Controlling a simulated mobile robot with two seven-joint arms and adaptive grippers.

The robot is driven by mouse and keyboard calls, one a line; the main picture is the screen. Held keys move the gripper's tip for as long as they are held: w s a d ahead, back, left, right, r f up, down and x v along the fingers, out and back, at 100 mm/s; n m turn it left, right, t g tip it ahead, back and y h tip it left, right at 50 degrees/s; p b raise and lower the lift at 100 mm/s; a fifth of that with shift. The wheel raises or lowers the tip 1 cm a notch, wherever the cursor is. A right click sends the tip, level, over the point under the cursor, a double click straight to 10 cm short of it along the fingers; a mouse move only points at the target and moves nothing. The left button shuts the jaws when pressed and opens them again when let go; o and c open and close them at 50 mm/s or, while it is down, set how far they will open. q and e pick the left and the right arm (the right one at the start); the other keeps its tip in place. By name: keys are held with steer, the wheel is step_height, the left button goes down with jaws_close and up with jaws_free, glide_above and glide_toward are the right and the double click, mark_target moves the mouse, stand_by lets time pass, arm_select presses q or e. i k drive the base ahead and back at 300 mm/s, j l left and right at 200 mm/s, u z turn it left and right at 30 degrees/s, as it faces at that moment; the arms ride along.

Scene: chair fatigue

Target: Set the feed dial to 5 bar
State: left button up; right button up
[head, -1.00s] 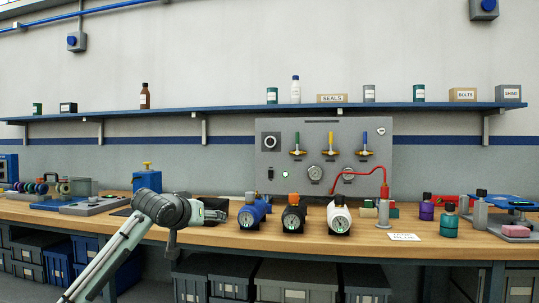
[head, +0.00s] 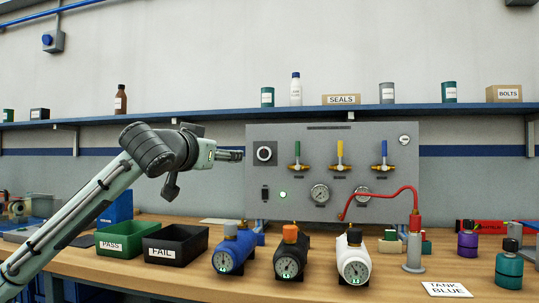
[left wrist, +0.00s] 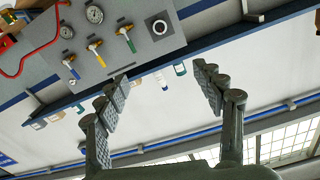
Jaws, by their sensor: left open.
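The grey feed panel (head: 300,145) stands at the back of the bench.
Green, yellow and blue valve handles (head: 340,150) are right of the dial. A red hose (head: 385,193) arches over the right gauge. Blue, black and white tanks (head: 353,262) and the PASS (head: 122,241) and FAIL (head: 174,246) bins stand in front. A shelf (head: 220,119) runs above.

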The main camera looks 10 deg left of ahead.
mark_target(264, 153)
steer(key=i, duration=1.15)
